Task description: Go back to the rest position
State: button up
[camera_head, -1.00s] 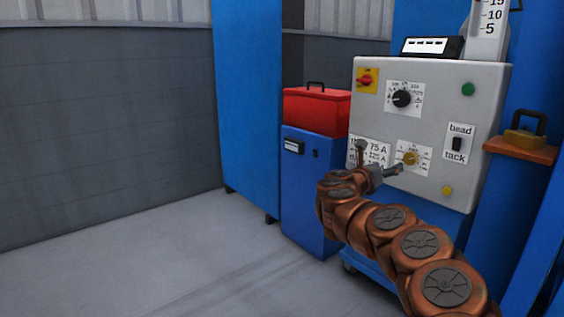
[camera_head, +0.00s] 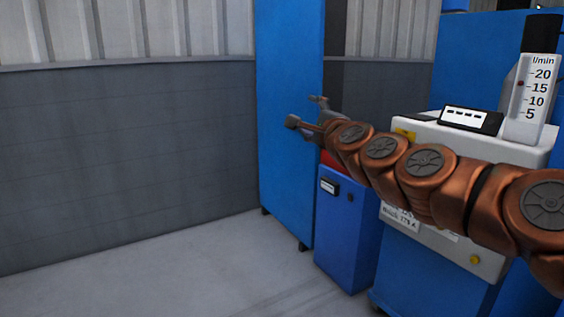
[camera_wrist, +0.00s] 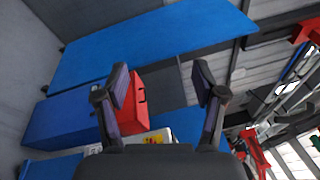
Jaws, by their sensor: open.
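My gripper (camera_head: 305,112) is raised in front of the tall blue cabinet in the head view, at the end of my copper-coloured arm. In the wrist view its two dark fingers (camera_wrist: 160,88) stand wide apart with nothing between them that they hold. The arm stretches across the picture from the right and hides much of the grey control panel.
A tall blue cabinet (camera_head: 288,150) stands behind my gripper. A low blue unit (camera_head: 347,230) bears a red box (camera_wrist: 132,100), mostly hidden by my arm in the head view. The grey machine (camera_head: 480,255) carries a flow gauge (camera_head: 535,90). Floor at left is clear.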

jog(key=s+a+r+n+g+y+p, duration=0.2)
jog(key=s+a+n+g+y+p, duration=0.15)
jog(key=s+a+n+p, duration=0.35)
jog(key=s+f+n+g+h+p, duration=0.1)
jog(key=s+f+n+g+p, duration=0.15)
jog(key=s, duration=0.35)
jog(key=s+f+n+g+h+p, duration=0.1)
jog(key=s+f+n+g+p, duration=0.1)
jog(key=s+n+g+p, duration=0.3)
jog(key=s+d+f+n+g+h+p, duration=0.1)
jog(key=s+d+g+h+p, duration=0.1)
jog(key=s+d, duration=0.4)
jog(key=s+d+f+g+h+p, duration=0.2)
jog(key=s+d+p, duration=0.4)
jog(key=s, duration=0.8)
jog(key=s+d+f+n+g+h+p, duration=0.1)
jog(key=s+d+g+h+p, duration=0.2)
jog(key=s, duration=0.8)
jog(key=d+g+p, duration=0.1)
jog(key=d+p, duration=0.1)
jog(key=d, duration=0.1)
jog(key=shift+d+f+n+g, duration=0.2)
jog(key=shift+f+n+g, duration=0.15)
jog(key=shift+f+g, duration=0.05)
jog(key=shift+s, duration=0.1)
